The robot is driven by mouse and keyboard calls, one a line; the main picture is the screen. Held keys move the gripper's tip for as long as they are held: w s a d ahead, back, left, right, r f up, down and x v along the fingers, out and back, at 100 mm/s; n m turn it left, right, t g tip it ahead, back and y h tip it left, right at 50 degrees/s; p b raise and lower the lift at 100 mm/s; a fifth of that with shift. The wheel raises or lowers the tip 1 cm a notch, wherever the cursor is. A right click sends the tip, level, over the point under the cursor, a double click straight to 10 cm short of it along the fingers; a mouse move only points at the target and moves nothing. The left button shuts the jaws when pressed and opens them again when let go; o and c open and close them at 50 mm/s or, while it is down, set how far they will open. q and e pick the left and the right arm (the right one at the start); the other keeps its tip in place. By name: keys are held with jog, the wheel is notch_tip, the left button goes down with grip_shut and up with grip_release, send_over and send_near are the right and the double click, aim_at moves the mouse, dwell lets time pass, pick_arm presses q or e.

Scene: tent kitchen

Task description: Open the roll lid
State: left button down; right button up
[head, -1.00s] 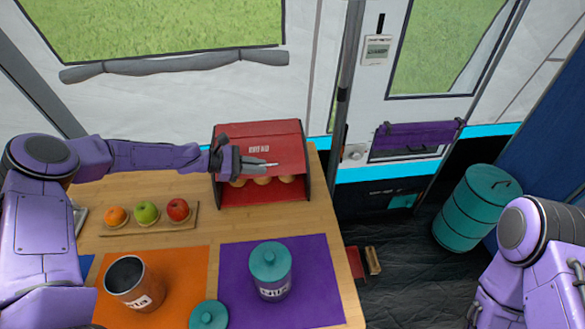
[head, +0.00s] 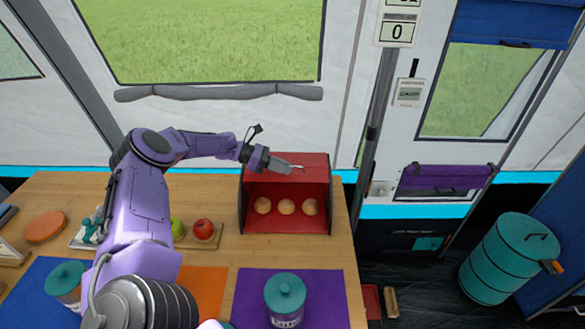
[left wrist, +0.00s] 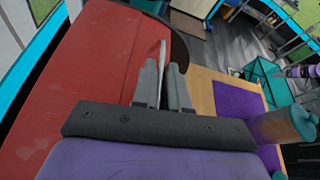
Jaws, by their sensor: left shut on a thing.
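The red bread box (head: 246,205) stands at the back of the wooden table, its lower front open on several round buns (head: 286,207). Its red roll lid (head: 316,172) is raised to the upper part of the box. My left gripper (head: 297,167) is at the lid's front, shut on a thin pale handle. In the left wrist view, the fingers (left wrist: 166,82) close around this thin pale piece beside the broad red surface of the box (left wrist: 90,75). My right gripper is out of view.
A red apple (head: 203,229) and a green apple (head: 178,228) sit on a board in front of the box, partly behind my left arm. A teal-lidded jar (head: 285,297) stands on the purple mat (head: 328,290). A teal barrel (head: 505,262) stands on the floor at right.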

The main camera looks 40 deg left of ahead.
pick_arm(q)
jog(key=shift+a, duration=0.1)
jog(key=c, duration=1.5)
grip_release()
jog(key=v, duration=1)
jog(key=shift+s+a+b, duration=0.15)
jog(key=shift+b, duration=0.25)
